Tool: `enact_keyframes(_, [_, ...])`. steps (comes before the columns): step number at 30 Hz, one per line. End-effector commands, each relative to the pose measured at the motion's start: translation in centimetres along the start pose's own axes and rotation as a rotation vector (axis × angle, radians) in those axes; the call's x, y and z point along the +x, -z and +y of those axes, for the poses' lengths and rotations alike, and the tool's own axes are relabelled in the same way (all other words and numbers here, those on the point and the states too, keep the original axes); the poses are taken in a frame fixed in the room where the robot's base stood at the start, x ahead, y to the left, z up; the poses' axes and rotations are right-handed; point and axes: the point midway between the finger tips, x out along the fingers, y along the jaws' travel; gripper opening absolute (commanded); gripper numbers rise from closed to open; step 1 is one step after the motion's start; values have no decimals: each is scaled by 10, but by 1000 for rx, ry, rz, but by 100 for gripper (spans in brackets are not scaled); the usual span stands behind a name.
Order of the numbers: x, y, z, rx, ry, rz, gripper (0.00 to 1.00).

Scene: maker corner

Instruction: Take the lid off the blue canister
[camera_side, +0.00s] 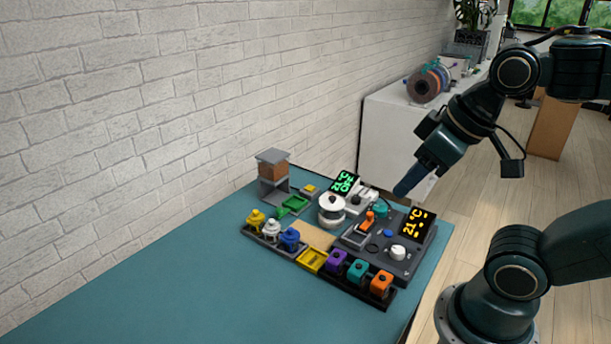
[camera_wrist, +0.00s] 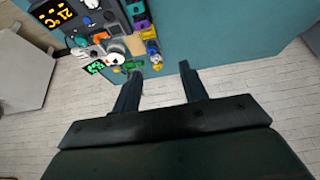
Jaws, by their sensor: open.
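The blue canister (camera_side: 289,239) stands upright at the right end of a dark rack, beside a white canister (camera_side: 271,229) and a yellow canister (camera_side: 256,219). Its knobbed top looks the same blue as its body, and I cannot make out a seam. In the wrist view the blue canister (camera_wrist: 151,47) is small, above the space between my fingers. My gripper (camera_side: 401,190) is open and empty, high and well to the right of the canister. In the wrist view my gripper (camera_wrist: 161,75) shows two fingers spread apart.
A dark panel (camera_side: 385,246) with dials and a lit display stands between my arm and the canisters. Purple, teal and orange blocks (camera_side: 381,284) line the front. A white round pot (camera_side: 331,209) is behind. The teal table (camera_side: 190,295) is clear at front left.

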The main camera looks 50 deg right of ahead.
Motion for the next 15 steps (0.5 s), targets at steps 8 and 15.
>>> enact_keyframes(8, [5,22,2,-117,-2,-39,43])
enact_keyframes(15, [20,60,7,-339,9,-105,43])
